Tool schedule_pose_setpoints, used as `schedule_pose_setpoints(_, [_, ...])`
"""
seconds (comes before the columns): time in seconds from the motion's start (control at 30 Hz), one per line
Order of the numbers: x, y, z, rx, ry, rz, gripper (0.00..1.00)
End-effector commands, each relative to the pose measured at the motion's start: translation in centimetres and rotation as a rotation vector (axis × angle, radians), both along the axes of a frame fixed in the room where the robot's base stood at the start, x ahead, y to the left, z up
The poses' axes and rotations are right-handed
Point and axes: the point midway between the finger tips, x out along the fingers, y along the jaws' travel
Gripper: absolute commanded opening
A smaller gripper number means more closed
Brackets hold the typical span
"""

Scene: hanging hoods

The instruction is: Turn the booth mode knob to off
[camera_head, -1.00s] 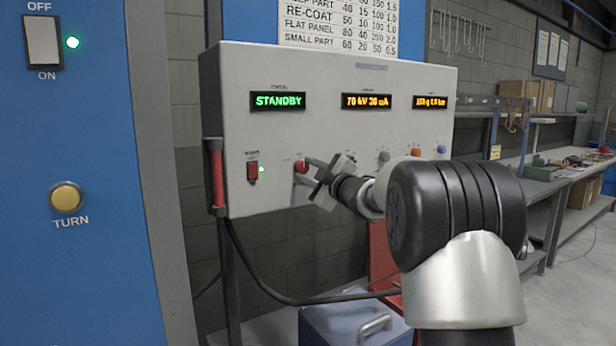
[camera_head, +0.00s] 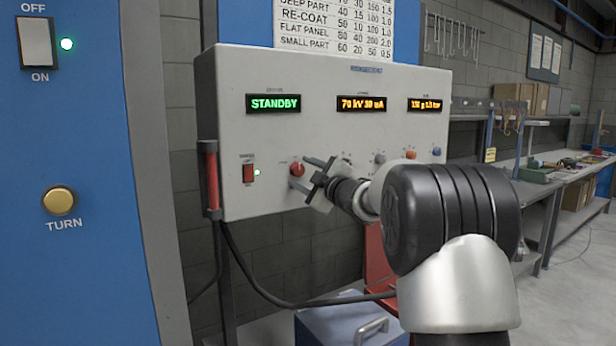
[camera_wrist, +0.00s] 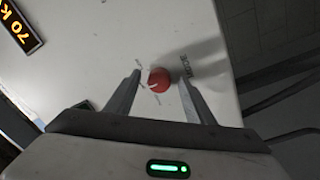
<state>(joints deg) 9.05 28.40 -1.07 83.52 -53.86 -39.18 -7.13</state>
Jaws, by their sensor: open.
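The red round knob (camera_head: 297,170) is on the front of the grey control box (camera_head: 226,130), right of the red power switch (camera_head: 248,173). In the wrist view the knob (camera_wrist: 159,79) lies between the tips of my two fingers, with a pale pointer line on its face and small labels around it. The label lettering is too small to read fully. My gripper (camera_head: 305,174) is open at the knob, one finger on each side (camera_wrist: 157,88). A gap shows on both sides of the knob.
The box displays read STANDBY (camera_head: 273,103) and 70 kV 30 uA (camera_head: 361,104). Other small knobs, including an orange one (camera_head: 411,155) and a blue one (camera_head: 436,152), sit to the right beyond my arm. A red-handled bar (camera_head: 212,180) stands at the box's left edge.

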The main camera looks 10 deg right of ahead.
Motion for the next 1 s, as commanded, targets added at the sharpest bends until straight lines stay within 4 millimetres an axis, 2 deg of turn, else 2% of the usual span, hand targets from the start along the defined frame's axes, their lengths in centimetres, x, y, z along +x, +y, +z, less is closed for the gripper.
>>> schedule_pose_setpoints(0.13, [-1.1, -0.5, 0.0, -0.001, -0.001, -0.001, 0.49])
schedule_pose_setpoints(0.23, [-2.8, -1.1, -0.1, 0.001, -0.001, -0.002, 0.49])
schedule_pose_setpoints(0.7, [-13.1, -5.0, -0.6, 0.000, 0.000, -0.003, 0.49])
schedule_pose_setpoints(0.83, [-15.0, -5.8, -0.7, -0.001, 0.000, -0.004, 0.49])
schedule_pose_setpoints(1.0, [-16.1, -6.1, -0.9, 0.000, 0.001, -0.001, 0.49])
